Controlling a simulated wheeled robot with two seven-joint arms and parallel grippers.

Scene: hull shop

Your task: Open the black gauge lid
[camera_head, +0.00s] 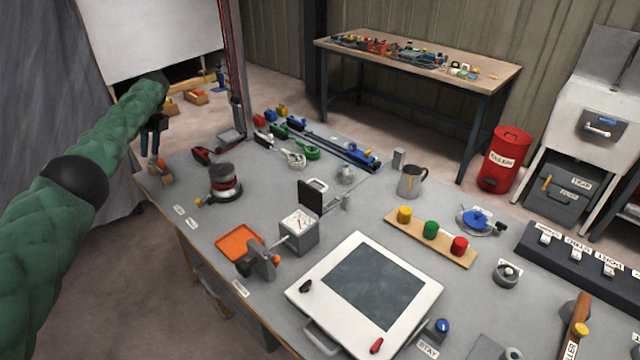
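The black gauge lid (310,196) stands upright at the back edge of a small grey gauge box (299,239). The white dial face on top of the box is uncovered, so the lid shows as open. My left gripper (149,154) is at the table's far left corner, well away from the lid and pointing down. A gap shows between its dark fingers, and I see nothing held between them. My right gripper is not in view.
An orange tray (240,242) and a small grey clamp-like device (260,260) sit in front of the gauge. A white framed panel (420,300) lies to its right. A sander (224,184) stands between my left gripper and the gauge. Colored knobs on a wooden strip (465,259) lie further right.

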